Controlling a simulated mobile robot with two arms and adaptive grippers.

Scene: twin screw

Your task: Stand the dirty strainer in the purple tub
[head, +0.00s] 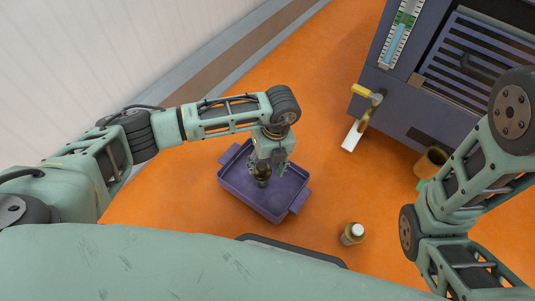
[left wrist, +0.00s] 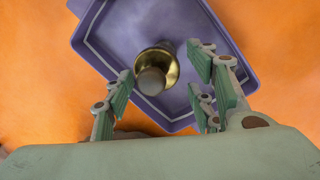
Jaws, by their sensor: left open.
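The purple tub (head: 235,187) lies on the orange floor, and its wall also shows in the left wrist view (left wrist: 88,45). A dark, brassy cylindrical piece, which looks like the dirty strainer (head: 262,174), stands inside the tub. In the left wrist view the strainer (left wrist: 152,80) shows a grey round end and a gold collar. My left gripper (head: 268,163) is over the tub at the strainer. Its fingers (left wrist: 160,78) are open, spread on either side of the strainer, with gaps visible. My right gripper is out of view; only that arm's links show.
A dark blue machine (head: 400,115) with a gauge, yellow-handled valve and pale plate (head: 352,135) stands at upper right. A brown cup (head: 430,162) is by its front. A small white-topped canister (head: 352,234) stands right of the tub. Open orange floor lies between.

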